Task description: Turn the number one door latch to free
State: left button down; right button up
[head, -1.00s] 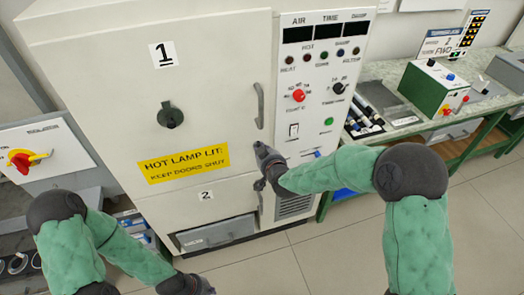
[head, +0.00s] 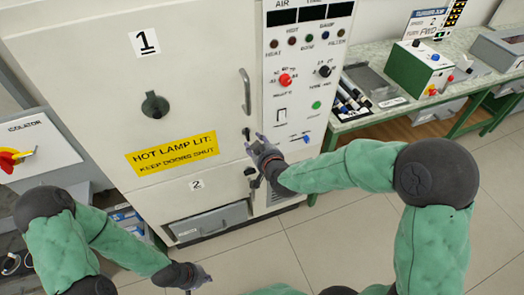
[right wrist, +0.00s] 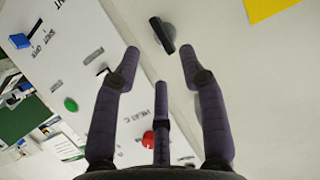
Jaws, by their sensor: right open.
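The upper door (head: 80,85) of the cream cabinet bears the number 1 and is shut. Its latch (head: 247,132) is a small dark handle near the door's right edge, below the grey pull handle. In the right wrist view the latch (right wrist: 163,36) is a black bar, slightly tilted, ahead of the fingertips. My right gripper (head: 257,145) is open and empty in front of the cabinet, with its fingers (right wrist: 160,65) spread and apart from the latch. My left gripper (head: 204,277) is low at the front; its opening is unclear.
A grey pull handle (head: 245,92) stands above the upper latch. The control panel (head: 298,165) with knobs is right of the door. A bench (head: 390,120) is further right.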

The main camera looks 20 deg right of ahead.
jog(key=shift+v, duration=2.8)
notch_tip(320, 180, down, 12)
jog(key=s+a+g+y, duration=0.1)
jog(key=s+a+g, duration=0.1)
jog(key=g, duration=0.2)
jog(key=s+a+f+m+g+y, duration=0.1)
jog(key=s+a+f+g, duration=0.2)
jog(key=s+f, duration=0.6)
jog(key=s+a+f+m+g+y, duration=0.1)
jog(key=s+a+f+g, duration=0.2)
jog(key=f, duration=1.1)
jog(key=s+g, duration=0.3)
jog(key=s, duration=0.3)
jog(key=shift+s+m+y, duration=0.2)
jog(key=shift+m+y, duration=0.1)
jog(key=shift+a+f, duration=0.15)
